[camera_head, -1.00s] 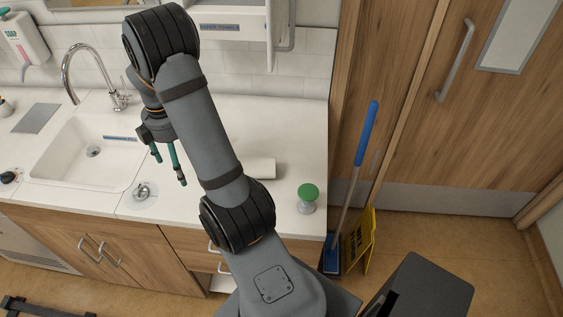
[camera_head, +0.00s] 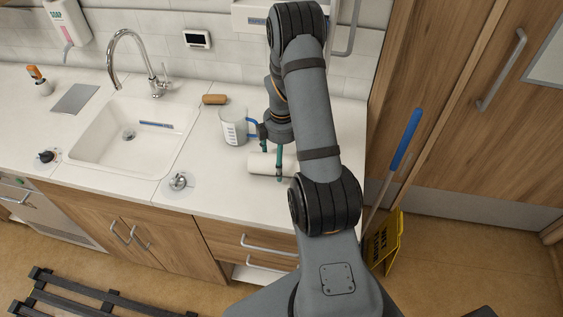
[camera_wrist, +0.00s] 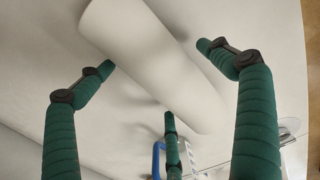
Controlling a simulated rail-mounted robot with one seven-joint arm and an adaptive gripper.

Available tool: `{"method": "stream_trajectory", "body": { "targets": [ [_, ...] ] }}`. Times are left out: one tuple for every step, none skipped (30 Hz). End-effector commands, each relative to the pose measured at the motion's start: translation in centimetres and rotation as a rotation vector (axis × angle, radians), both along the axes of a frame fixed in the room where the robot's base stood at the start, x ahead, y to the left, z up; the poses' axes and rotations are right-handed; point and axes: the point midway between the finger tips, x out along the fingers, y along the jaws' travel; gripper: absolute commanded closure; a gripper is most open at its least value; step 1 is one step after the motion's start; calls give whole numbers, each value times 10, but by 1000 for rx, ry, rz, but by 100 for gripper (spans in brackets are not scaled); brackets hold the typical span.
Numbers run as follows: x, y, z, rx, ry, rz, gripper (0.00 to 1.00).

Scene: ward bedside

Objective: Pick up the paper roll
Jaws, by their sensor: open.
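The white paper roll (camera_head: 258,165) lies on its side on the white counter, partly hidden behind my gripper and arm in the head view. In the wrist view the roll (camera_wrist: 150,55) runs diagonally from top left to lower right. My gripper (camera_head: 272,164) is at the roll, its green fingers pointing down. In the wrist view my gripper (camera_wrist: 156,62) is open, with one finger on each side of the roll and a third by its lower edge. I cannot tell whether any finger touches the roll.
A clear measuring jug (camera_head: 233,128) with a blue handle stands just behind the roll, close to my gripper. A brown cylinder (camera_head: 215,99) lies farther back. The sink (camera_head: 100,160) and a round metal fitting (camera_head: 180,182) are to the left. The counter's front edge is near.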

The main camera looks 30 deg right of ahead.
Motion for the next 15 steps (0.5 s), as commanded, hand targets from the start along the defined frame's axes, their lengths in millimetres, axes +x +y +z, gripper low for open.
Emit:
{"method": "stream_trajectory", "body": {
  "targets": [
    [-1, 0, -4, 0, 2, 0, 7],
    [0, 0, -6, 0, 1, 0, 7],
    [0, 0, -7, -1, -1, 0, 7],
    [0, 0, -8, -1, -1, 0, 7],
    [0, 0, -9, -1, -2, 0, 7],
    [0, 0, -9, 0, -2, 0, 7],
    [1, 0, -9, 0, -2, 0, 7],
    [1, 0, -9, 0, -2, 0, 7],
    [1, 0, -9, 0, -2, 0, 7],
    [1, 0, -9, 0, -2, 0, 7],
    [1, 0, -9, 0, -2, 0, 9],
    [1, 0, -9, 0, -2, 0, 12],
    [1, 0, -9, 0, -2, 0, 13],
    [1, 0, -9, 0, -2, 0, 15],
    [1, 0, -9, -1, -2, 0, 17]
  ]
}}
